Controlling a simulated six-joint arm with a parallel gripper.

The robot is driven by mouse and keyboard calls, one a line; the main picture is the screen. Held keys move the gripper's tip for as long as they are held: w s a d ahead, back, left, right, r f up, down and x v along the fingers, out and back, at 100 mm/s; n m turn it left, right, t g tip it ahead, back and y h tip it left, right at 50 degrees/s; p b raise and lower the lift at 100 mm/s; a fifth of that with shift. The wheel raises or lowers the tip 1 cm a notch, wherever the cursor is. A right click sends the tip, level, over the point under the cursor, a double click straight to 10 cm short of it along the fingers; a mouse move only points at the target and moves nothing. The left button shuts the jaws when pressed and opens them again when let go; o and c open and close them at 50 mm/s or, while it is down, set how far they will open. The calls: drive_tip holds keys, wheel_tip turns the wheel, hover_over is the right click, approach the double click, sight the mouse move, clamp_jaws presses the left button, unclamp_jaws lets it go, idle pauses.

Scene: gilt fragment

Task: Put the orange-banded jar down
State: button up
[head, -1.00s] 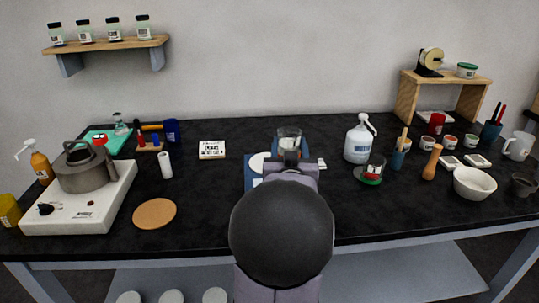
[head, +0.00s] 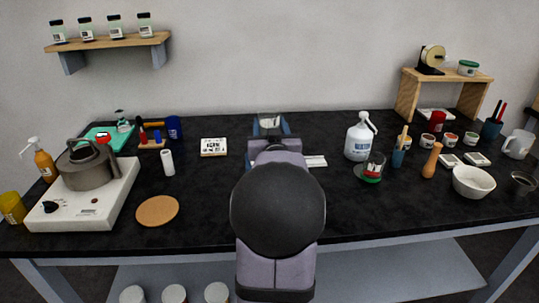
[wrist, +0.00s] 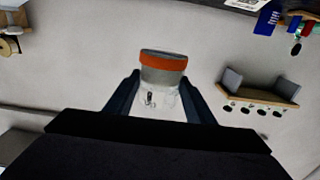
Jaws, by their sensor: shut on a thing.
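The orange-banded jar (wrist: 163,73) is between the two dark blue fingers of my gripper (wrist: 160,95) in the wrist view. Its orange band runs around one end, with a greyish section beside it and a clear part nearer the palm. In the head view my gripper (head: 270,126) is beyond my arm, towards the back middle of the table, and shut on the jar. Only a pale bit of the jar (head: 270,122) shows there. My arm hides the table just below it, so I cannot tell the jar's height above the surface.
A white bottle (head: 359,138) and a small glass with a green base (head: 371,168) stand right of my arm. A white card (head: 213,147) and a cork mat (head: 157,211) lie to the left. The dark table (head: 215,185) is bare between the mat and my arm.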

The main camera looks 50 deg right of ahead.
drive_tip(key=shift+f, duration=4.1)
drive_tip(key=shift+f+b, duration=0.25)
drive_tip(key=shift+b, duration=0.05)
drive_tip(key=o, duration=1.2)
drive_tip(key=shift+s+a+r, duration=0.1)
drive_tip(key=shift+r, duration=0.1)
drive_tip(key=b+v, duration=0.2)
drive_tip(key=v, duration=0.7)
drive_tip(key=shift+s+a+f, duration=0.1)
drive_tip(key=shift+f, duration=0.05)
drive_tip(key=shift+s+a+b, duration=0.2)
drive_tip(key=shift+a+b, duration=0.05)
drive_tip(key=shift+b, duration=1)
drive_tip(key=shift+b+v, duration=0.9)
drive_tip(key=shift+b, duration=0.5)
drive_tip(key=shift+s, duration=0.1)
